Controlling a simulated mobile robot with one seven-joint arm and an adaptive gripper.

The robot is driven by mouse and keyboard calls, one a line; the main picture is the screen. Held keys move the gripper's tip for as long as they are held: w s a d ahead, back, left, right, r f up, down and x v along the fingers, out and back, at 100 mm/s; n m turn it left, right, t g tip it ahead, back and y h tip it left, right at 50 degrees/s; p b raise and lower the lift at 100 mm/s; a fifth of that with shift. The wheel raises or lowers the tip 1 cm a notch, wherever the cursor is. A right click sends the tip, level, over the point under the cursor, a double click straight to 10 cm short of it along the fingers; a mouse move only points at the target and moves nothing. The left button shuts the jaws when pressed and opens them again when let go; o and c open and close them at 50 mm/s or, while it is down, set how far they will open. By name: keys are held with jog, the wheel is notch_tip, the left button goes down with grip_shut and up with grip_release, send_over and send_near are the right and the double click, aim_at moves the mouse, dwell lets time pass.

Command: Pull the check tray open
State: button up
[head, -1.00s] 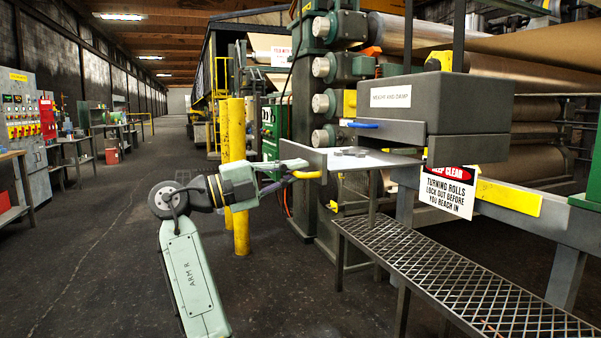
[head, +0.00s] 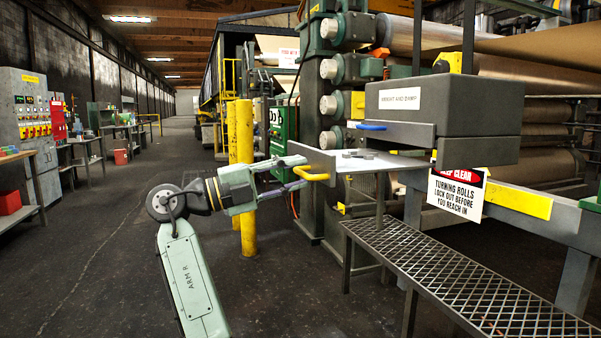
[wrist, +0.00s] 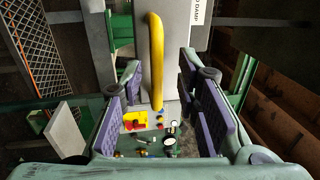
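The check tray (head: 318,161) is a grey metal drawer with a yellow handle (head: 312,177) on its front. It sticks out to the left from under a dark box (head: 440,105) labelled for weight and damp. Small grey discs (head: 358,153) lie on the tray. My gripper (head: 304,172) is at the handle, its fingers apart above and below it. In the wrist view the yellow handle (wrist: 156,60) runs between the purple finger pads of my gripper (wrist: 162,105), with clear gaps on both sides. I see no finger closed on it.
A blue handle (head: 370,126) sits on the box just above the tray. A grated step (head: 455,275) stands below at the right. Yellow posts (head: 244,150) stand behind my arm. The dark floor at the left is open. A warning sign (head: 456,195) hangs at the right.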

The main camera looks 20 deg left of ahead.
jog(key=v, duration=1)
